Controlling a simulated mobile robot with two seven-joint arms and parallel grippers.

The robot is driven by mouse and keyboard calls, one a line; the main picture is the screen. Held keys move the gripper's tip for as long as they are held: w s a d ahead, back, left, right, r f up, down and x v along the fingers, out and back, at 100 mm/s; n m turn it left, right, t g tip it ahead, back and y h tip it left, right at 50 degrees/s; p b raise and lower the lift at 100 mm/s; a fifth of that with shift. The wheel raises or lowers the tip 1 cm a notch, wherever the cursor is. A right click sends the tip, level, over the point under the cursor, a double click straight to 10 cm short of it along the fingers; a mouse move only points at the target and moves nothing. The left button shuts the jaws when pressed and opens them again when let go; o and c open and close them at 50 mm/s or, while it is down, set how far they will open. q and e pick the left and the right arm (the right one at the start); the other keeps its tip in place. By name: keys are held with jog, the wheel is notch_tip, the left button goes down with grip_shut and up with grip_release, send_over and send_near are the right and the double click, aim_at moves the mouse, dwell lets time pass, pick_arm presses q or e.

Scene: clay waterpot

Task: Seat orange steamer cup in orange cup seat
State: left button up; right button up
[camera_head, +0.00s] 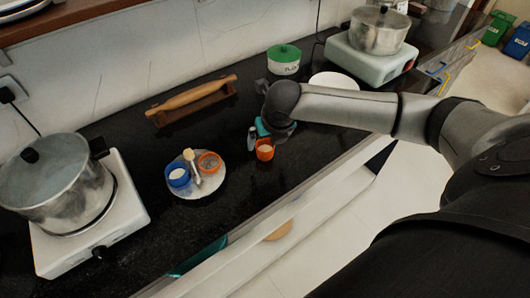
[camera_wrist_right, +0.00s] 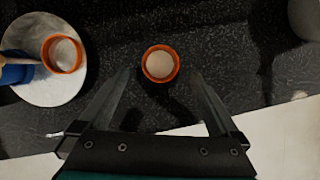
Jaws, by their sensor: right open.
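The orange steamer cup (camera_head: 264,150) stands on the black counter, right of the white round plate (camera_head: 217,184). In the right wrist view the cup (camera_wrist_right: 147,71) has an orange rim and a pale inside. The orange cup seat (camera_head: 209,162) is a round orange ring on the plate, also in the wrist view (camera_wrist_right: 47,57) at the upper left. My right gripper (camera_wrist_right: 161,84) is open and empty. Its fingertips point at the cup, one to each side of it in the picture; whether they reach its height I cannot tell. My left gripper is not in view.
A blue cup (camera_head: 178,176) and a brush-like tool (camera_head: 191,165) share the plate. A rolling pin (camera_head: 192,93) on its stand lies behind. Pots on stoves (camera_head: 60,185) (camera_head: 378,32) stand at both ends. The counter's front edge runs close by the cup.

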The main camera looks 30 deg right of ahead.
aim_at(266, 147)
jog(key=b+x, duration=0.1)
jog(key=x, duration=0.3)
jog(key=shift+s+f, duration=0.15)
jog(key=shift+w+f+b, duration=0.25)
jog(key=shift+f+b, duration=0.15)
jog(key=shift+f, duration=0.15)
jog(key=c, duration=1.4)
jog(key=shift+r, duration=0.15)
